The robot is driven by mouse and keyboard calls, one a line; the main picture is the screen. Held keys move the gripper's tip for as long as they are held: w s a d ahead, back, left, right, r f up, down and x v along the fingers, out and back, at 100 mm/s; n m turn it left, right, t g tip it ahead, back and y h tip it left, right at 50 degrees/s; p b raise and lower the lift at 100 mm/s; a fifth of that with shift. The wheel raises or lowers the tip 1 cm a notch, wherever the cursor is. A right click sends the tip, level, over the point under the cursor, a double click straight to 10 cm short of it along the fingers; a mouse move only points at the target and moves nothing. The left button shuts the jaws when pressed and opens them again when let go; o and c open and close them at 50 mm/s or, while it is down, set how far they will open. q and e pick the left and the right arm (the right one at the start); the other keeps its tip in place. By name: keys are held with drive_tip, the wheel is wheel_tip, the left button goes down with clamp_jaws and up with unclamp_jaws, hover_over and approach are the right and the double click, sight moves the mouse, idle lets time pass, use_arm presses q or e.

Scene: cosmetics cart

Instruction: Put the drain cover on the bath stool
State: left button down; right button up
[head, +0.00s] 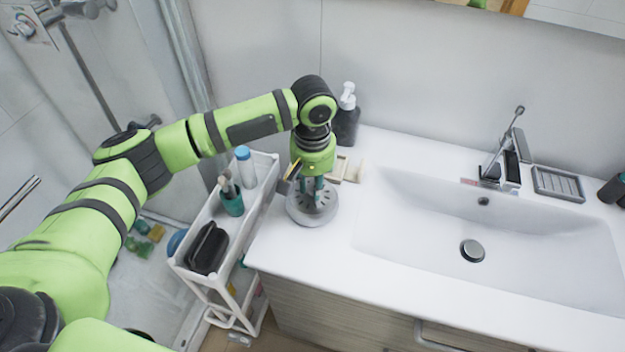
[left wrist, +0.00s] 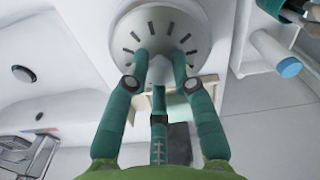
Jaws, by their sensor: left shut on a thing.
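The drain cover (head: 302,214) is a grey round disc with radial slots, near the left edge of the white counter. It also shows at the top of the left wrist view (left wrist: 160,22). My left gripper (head: 312,193) points down from above, with its teal fingers (left wrist: 160,68) shut around the raised middle of the cover. I cannot tell whether the cover touches the counter or hangs just above it. I cannot make out the bath stool in either view. My right gripper is not in view.
A white cart (head: 262,190) stands left of the counter, holding a blue-capped bottle (head: 245,167), a teal cup (head: 232,202) and a black case (head: 207,248). A dark soap dispenser (head: 346,120) and a beige tray (head: 346,168) stand behind the cover. The sink (head: 430,235) lies right.

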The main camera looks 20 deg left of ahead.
use_arm(q)
drive_tip(key=shift+f, duration=0.15)
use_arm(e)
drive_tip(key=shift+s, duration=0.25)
use_arm(q)
drive_tip(key=c, duration=1)
unclamp_jaws()
drive_tip(key=shift+f, duration=0.1)
drive_tip(key=shift+c, duration=0.2)
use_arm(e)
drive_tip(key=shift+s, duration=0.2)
